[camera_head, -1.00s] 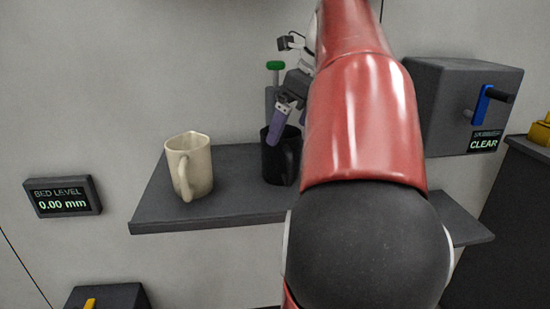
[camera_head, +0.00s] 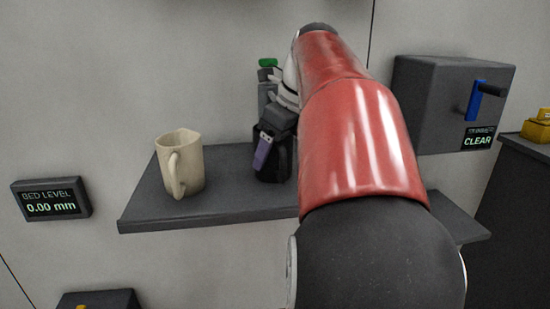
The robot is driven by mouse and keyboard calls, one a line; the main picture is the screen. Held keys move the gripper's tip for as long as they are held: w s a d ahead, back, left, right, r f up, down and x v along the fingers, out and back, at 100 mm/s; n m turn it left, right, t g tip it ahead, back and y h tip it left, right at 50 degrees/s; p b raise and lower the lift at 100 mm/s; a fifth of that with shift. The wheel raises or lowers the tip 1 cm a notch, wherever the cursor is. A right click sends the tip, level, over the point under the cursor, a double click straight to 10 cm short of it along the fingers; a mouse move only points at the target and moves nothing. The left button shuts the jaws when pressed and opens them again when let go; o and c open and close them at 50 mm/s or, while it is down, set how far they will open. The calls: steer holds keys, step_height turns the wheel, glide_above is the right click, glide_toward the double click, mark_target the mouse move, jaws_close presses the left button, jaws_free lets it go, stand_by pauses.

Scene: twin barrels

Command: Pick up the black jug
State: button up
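The black jug (camera_head: 274,172) stands on the dark grey shelf, partly hidden behind my gripper and beside my red arm. My gripper (camera_head: 262,160) is at the jug, with a purple finger pad in front of the jug's near side. The other finger is hidden, so I cannot tell whether the gripper is open or shut, or whether it touches the jug. The jug appears upright on the shelf.
A cream jug (camera_head: 180,163) stands on the shelf (camera_head: 228,193) to the left. A green-topped object (camera_head: 267,63) is behind my gripper. A grey box (camera_head: 440,105) with a blue lever is on the right. The shelf between the two jugs is clear.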

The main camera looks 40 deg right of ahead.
steer(key=c, duration=0.5)
